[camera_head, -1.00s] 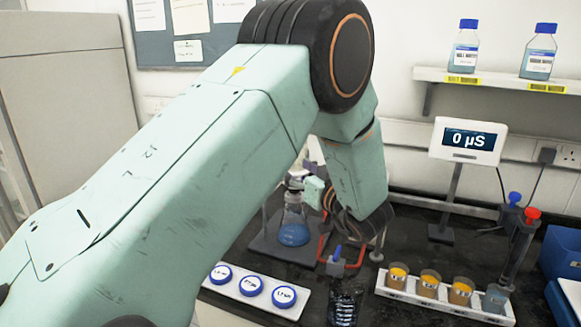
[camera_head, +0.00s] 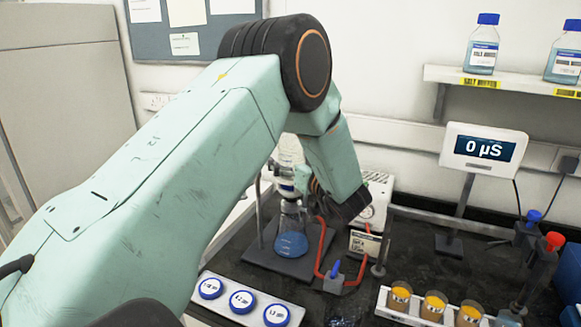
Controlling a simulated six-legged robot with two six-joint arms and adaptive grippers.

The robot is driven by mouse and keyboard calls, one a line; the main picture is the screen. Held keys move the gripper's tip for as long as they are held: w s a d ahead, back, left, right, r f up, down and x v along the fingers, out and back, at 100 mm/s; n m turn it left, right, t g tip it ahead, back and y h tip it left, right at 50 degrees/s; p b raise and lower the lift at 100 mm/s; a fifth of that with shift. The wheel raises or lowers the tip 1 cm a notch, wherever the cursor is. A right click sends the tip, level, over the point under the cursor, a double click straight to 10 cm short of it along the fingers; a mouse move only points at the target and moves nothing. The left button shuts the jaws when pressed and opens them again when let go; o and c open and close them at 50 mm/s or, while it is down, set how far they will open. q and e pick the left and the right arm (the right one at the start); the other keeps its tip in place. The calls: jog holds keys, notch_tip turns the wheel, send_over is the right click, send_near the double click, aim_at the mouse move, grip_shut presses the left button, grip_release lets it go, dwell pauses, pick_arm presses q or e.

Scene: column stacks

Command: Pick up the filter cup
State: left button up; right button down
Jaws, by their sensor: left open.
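The filter cup (camera_head: 290,152) looks like a clear cup on top of a flask (camera_head: 291,236) with blue liquid, partly hidden behind my left arm. The flask stands upright on a dark base plate. My left gripper (camera_head: 303,180) is at the height of the cup's lower part and flask neck, just to their right. Its fingers are small and partly covered by my wrist. It is open, and I cannot tell whether it touches the cup. My right gripper is out of view.
A red hose runs from a boxed device (camera_head: 367,243) past a blue-handled valve (camera_head: 334,277). A tray with blue-lidded dishes (camera_head: 241,301) lies in front. Amber cups (camera_head: 434,305) stand at right. A meter (camera_head: 484,147) reads 0 µS.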

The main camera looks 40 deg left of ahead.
pick_arm(q)
jog(key=shift+w+d, duration=0.2)
jog(key=shift+d, duration=0.15)
jog(key=shift+c, duration=0.7)
jog(key=shift+s+r, duration=0.1)
jog(key=shift+s, duration=0.25)
jog(key=c, duration=0.4)
jog(key=shift+w+a, duration=0.15)
jog(key=shift+a, duration=0.1)
jog(key=c, duration=0.3)
jog(key=shift+w+d, duration=0.1)
jog(key=shift+d, duration=0.1)
jog(key=c, duration=0.4)
jog(key=shift+a, duration=0.1)
